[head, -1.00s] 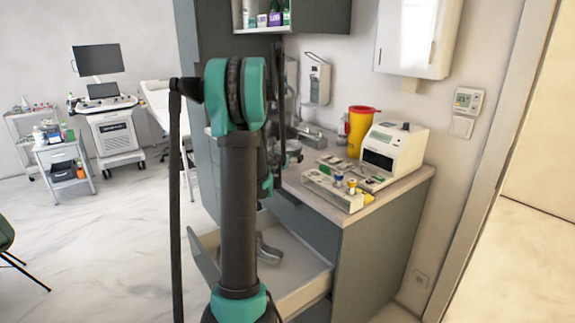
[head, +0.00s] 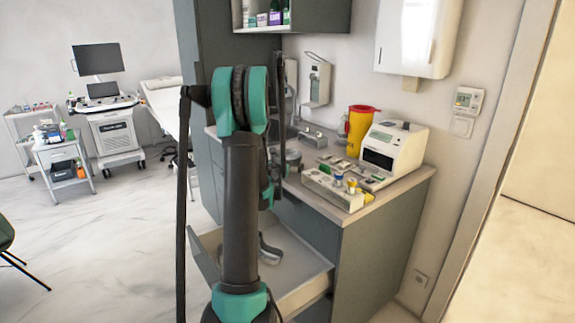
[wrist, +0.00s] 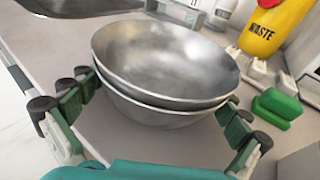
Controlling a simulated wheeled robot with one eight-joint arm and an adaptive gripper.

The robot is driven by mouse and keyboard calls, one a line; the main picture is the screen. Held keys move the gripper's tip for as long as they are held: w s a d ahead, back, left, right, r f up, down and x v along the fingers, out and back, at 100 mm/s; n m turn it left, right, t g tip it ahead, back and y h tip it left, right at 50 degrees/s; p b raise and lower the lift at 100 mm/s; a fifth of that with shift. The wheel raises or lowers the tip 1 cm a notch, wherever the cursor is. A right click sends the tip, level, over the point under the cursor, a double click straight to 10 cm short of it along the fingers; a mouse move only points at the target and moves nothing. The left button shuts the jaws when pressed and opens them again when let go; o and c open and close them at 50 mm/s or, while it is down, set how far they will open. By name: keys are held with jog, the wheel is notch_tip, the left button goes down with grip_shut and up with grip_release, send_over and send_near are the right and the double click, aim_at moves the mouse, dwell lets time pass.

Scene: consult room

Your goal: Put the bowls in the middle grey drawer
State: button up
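Two shiny metal bowls (wrist: 165,62), one nested in the other, stand on the light countertop in the wrist view. My gripper (wrist: 158,90) is open, with its green-and-black fingers spread on the left and right sides of the stack. Whether the pads touch the bowls I cannot tell. In the head view the bowls (head: 290,159) show partly behind my arm, which hides the gripper. A grey drawer (head: 308,291) below the counter is pulled open. A curved metal item (head: 270,252) lies in it, partly hidden by my arm.
On the counter (head: 392,194) stand a yellow waste container (head: 357,135), a white device (head: 392,153) and a tray of small items (head: 331,188) near the front edge. Green blocks (wrist: 277,107) lie right of the bowls. Another metal object (wrist: 80,7) is at the upper left.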

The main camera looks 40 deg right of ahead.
jog(key=v, duration=1.7)
jog(key=shift+a, duration=0.3)
